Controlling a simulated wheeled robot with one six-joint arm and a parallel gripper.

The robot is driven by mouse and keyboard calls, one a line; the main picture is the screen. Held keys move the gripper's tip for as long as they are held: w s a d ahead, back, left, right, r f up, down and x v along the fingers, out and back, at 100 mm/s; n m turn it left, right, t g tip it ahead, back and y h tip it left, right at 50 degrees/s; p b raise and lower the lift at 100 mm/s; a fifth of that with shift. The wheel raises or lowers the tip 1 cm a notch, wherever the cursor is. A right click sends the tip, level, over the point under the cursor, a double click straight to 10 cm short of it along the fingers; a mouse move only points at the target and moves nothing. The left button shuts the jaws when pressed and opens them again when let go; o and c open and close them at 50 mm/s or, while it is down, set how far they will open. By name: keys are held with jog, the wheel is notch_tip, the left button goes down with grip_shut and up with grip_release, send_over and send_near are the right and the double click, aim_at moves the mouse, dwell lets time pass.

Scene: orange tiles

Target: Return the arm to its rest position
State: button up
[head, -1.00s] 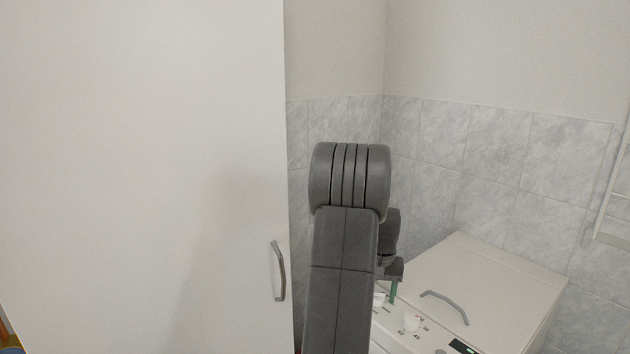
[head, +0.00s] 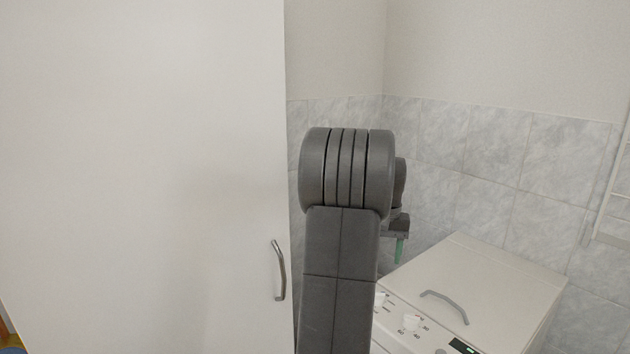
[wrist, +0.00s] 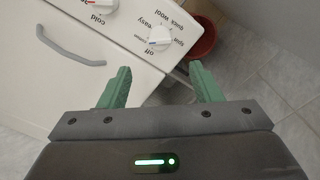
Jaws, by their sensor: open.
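My gripper (wrist: 161,87) is open and empty in the wrist view, its two green fingers spread apart above the front corner of a white washing machine (wrist: 40,80). In the head view my grey arm rises in the middle, and one green fingertip of the gripper (head: 400,250) shows at its right side.
A tall white cabinet door with a metal handle (head: 279,270) stands close at the left of the arm. The washing machine (head: 490,285) with its dials is at the lower right. A red bucket (wrist: 203,38) stands on the tiled floor beside it. Tiled walls close the corner behind.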

notch_tip(320, 180, down, 12)
jog(key=shift+f, duration=0.25)
jog(key=shift+w+n, duration=0.1)
jog(key=shift+n, duration=0.2)
jog(key=n, duration=0.4)
jog(key=shift+n+b, duration=0.35)
jog(key=shift+n, duration=0.05)
jog(key=n+b, duration=0.1)
jog(key=n, duration=0.3)
jog(key=shift+n, duration=0.3)
notch_tip(320, 180, up, 10)
jog(key=shift+r, duration=0.15)
